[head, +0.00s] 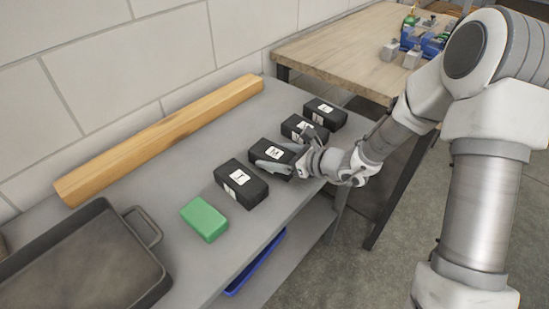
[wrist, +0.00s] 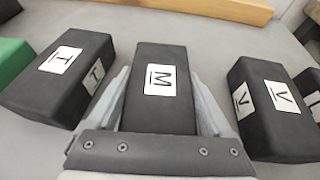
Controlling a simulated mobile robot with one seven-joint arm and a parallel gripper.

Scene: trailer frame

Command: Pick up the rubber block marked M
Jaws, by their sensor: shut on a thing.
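The black rubber block marked M (head: 275,155) lies in a row of black blocks on the grey bench. It also shows in the wrist view (wrist: 158,105), its white M label facing up. My gripper (head: 277,160) is around it, one finger along each long side, and is shut on it. In the wrist view my gripper (wrist: 160,100) has the block between its fingers. The near end of the block is hidden behind the gripper body. I cannot tell whether the block is clear of the bench surface.
A black block marked T (wrist: 62,75) lies left of M, and one marked V (wrist: 272,110) lies right. Another black block (head: 325,113) lies at the row's far end. A green block (head: 204,220), a dark tray (head: 140,270) and a wooden beam (head: 165,135) share the bench (head: 180,185).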

